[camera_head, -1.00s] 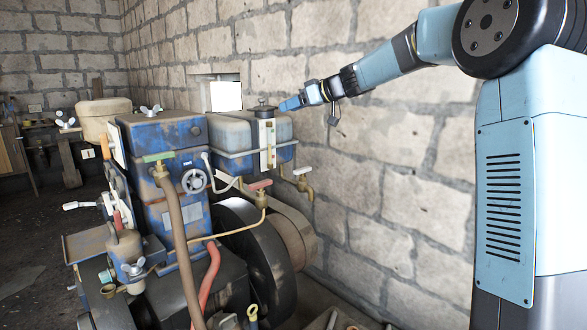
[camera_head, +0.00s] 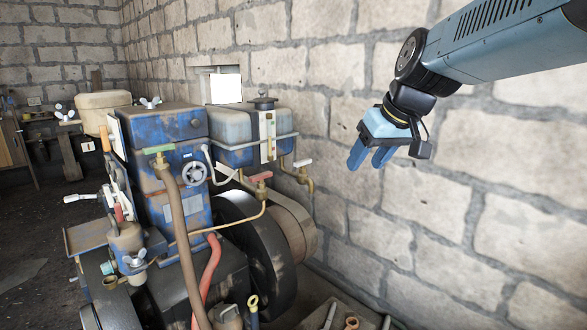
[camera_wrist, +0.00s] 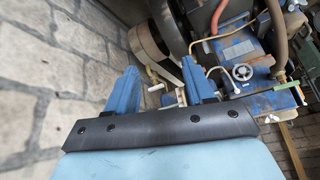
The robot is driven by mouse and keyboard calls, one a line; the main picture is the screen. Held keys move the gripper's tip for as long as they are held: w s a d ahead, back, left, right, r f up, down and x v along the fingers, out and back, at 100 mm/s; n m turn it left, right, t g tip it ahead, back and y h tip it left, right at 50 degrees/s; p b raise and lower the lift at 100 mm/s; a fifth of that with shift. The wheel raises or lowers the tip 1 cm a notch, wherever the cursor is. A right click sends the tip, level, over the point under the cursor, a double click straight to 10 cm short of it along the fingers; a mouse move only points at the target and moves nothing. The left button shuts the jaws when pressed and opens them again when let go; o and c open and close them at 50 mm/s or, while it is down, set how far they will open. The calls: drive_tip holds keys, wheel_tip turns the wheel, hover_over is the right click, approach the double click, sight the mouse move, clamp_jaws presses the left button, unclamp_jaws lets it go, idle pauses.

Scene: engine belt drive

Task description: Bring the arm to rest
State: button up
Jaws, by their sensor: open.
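My gripper (camera_head: 370,158) is at the upper right of the head view, in front of the block wall. Its two blue fingers point down and stand apart with nothing between them. In the wrist view the open fingers (camera_wrist: 163,92) frame a valve and part of the belt drive farther off. My arm comes in from the upper right edge and is bent at the elbow. The blue engine (camera_head: 172,180) stands left of my gripper, clear of it. The large dark flywheel (camera_head: 262,250) and a pale tan pulley (camera_head: 296,232) are low on the engine's right side.
A blue-and-white tank (camera_head: 245,135) with a black cap stands behind the engine, left of my gripper. A red-handled valve (camera_head: 260,180) and brass taps stick out near it. The block wall (camera_head: 450,220) runs along the right. A tray (camera_head: 345,315) with parts lies at the bottom.

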drive_tip(key=s+d+f+m+h, duration=0.1)
drive_tip(key=s+d+f+m, duration=0.1)
drive_tip(key=s, duration=0.5)
drive_tip(key=s+d+f+m+h, duration=0.2)
drive_tip(key=s+d+f, duration=0.3)
drive_tip(key=s+d, duration=0.1)
drive_tip(key=shift+s+d, duration=0.35)
drive_tip(key=shift+d, duration=0.05)
drive_tip(key=shift+f, duration=0.1)
drive_tip(key=shift+c, duration=0.4)
